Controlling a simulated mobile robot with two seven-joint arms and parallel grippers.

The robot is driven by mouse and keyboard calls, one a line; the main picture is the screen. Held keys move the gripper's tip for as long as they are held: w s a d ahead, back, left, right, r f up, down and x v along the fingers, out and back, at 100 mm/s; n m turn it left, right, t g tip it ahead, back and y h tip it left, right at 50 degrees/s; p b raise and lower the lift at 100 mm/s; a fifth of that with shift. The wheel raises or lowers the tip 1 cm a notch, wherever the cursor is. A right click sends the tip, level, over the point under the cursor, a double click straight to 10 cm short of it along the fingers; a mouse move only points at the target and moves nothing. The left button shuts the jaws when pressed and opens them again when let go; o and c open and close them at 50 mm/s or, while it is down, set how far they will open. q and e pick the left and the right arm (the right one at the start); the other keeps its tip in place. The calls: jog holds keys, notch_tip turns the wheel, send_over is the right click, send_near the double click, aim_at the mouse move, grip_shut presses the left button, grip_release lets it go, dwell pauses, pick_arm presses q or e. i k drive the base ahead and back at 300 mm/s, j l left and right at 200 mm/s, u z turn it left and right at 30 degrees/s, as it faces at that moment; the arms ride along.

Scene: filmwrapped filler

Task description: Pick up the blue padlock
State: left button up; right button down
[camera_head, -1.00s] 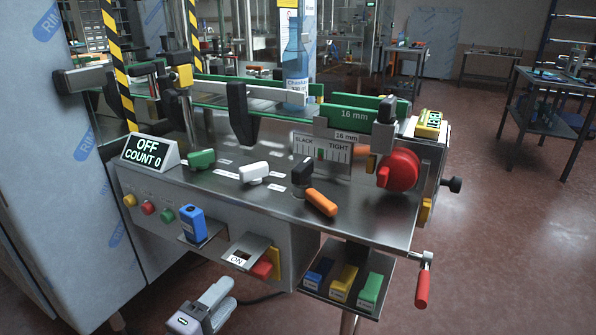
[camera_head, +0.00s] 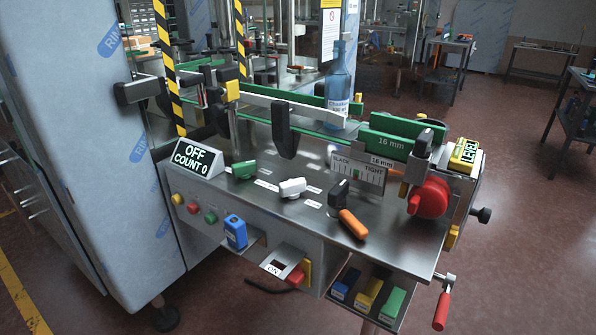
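A blue block-shaped item (camera_head: 235,232) sits on a small metal shelf on the front of the machine, below the count display. A second blue block (camera_head: 345,284) lies at the left end of the low tray at the front right, beside a yellow block (camera_head: 368,294) and a green block (camera_head: 392,304). No shackle can be made out on either blue item, so I cannot tell which is the padlock. Neither of my grippers shows in the current view.
The machine's steel top (camera_head: 330,232) carries green, white and orange-handled levers. A red-handled crank (camera_head: 441,308) sticks out at the front right. A red tab (camera_head: 296,277) sits by the ON plate (camera_head: 277,268). The floor in front is clear.

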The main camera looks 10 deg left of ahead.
aim_at(236, 229)
jog(key=k+u, duration=0.4)
jog(key=k+j+u, duration=0.15)
jog(key=k+u, duration=0.3)
